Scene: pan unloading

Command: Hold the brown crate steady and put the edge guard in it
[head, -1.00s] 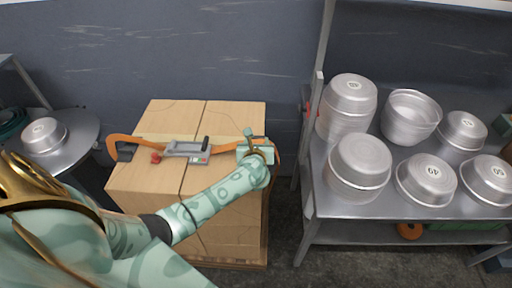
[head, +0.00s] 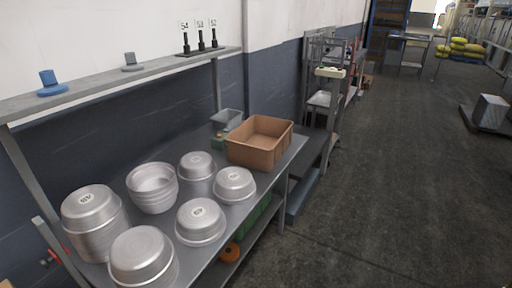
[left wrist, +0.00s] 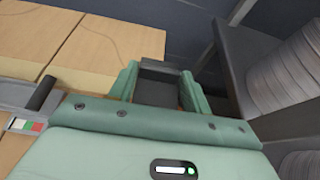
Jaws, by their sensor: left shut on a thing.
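The brown crate (head: 258,142) stands upright and open-topped at the far end of the metal shelf table in the head view. Its inside looks empty from here, though part of its floor is hidden. My left gripper (left wrist: 160,76) shows only in the left wrist view, at the edge of the cardboard box. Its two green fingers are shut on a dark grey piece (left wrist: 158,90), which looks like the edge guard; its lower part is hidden. The left gripper is far from the crate. My right gripper is in neither view.
Several metal pans (head: 152,188) stand upside down or upright on the table (head: 150,228) before the crate. A small grey bin (head: 226,118) stands behind it. The cardboard box (left wrist: 118,48) carries a grey strapping tool (left wrist: 35,98).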

